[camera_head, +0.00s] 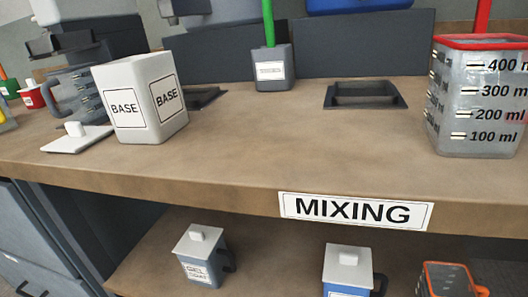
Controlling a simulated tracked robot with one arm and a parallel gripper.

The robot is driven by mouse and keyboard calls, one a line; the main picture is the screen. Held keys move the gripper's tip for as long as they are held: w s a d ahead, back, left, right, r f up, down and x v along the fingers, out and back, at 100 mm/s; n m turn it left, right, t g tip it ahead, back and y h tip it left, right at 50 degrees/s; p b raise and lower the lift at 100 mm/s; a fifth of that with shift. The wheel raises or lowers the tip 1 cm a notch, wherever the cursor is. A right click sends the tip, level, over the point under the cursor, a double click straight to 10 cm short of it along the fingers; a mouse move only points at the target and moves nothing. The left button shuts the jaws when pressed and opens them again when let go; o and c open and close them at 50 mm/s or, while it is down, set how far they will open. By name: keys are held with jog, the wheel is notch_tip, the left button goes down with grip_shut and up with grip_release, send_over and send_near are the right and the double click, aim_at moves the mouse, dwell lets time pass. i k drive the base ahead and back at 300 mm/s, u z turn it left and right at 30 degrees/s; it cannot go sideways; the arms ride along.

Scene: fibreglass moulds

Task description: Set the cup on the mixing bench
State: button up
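A clear measuring cup (470,110) with a red rim and marks from 100 to 400 ml is at the right, upright, and appears to stand on the mixing bench (250,150). A white MIXING label (355,211) is on the bench's front edge. A second greyish cup with marks (72,95) is at the left, partly hidden behind a white BASE container (140,100). An orange-rimmed container (450,280) on the shelf below is cut off by the lower edge. My gripper is not in view, so whether it holds anything does not show.
A white lid (77,138) lies left of the BASE container. A grey pot (270,72) with a green stick and a dark recessed holder (364,96) are farther back. Lidded jugs (200,262) stand on the lower shelf. The bench's middle front is clear.

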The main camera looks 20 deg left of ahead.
aim_at(268, 140)
jog(key=k, duration=1.2)
jog(key=u, duration=0.65)
jog(key=i, duration=1.45)
jog(key=z, duration=0.65)
